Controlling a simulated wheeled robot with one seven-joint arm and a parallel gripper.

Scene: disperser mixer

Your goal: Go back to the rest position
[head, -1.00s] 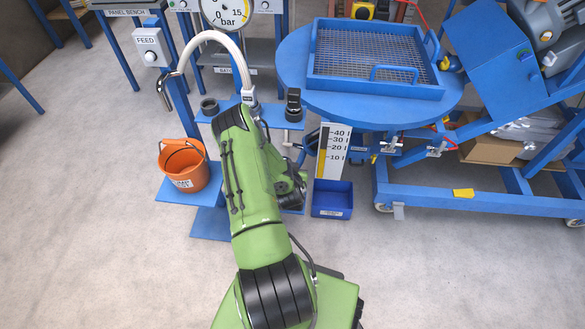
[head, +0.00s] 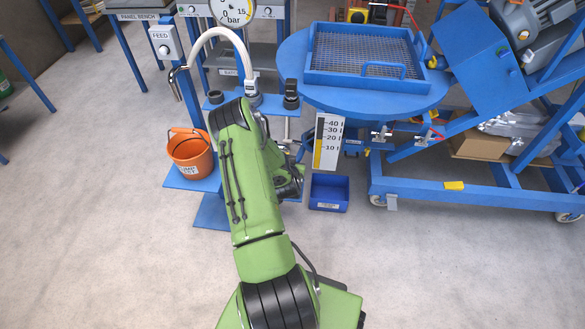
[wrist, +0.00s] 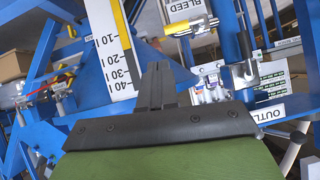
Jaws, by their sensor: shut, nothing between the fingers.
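My green arm reaches forward from the bottom of the head view, and its end is mostly hidden behind its own links. My gripper (wrist: 160,83) shows in the wrist view with its dark fingers together and nothing between them. Behind it stands a white level scale (wrist: 107,50) with a yellow stripe, also in the head view (head: 328,141). An OUTLET label (wrist: 275,112) and a BLEED label (wrist: 184,9) lie to the gripper's right. Whether the fingers touch anything is not clear.
An orange bucket (head: 190,155) stands left of my arm on a blue plate. A blue bin (head: 329,193) lies to the right, below the round blue table (head: 295,75). A wheeled blue frame (head: 480,190) fills the right. The floor (head: 110,240) is clear at front left.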

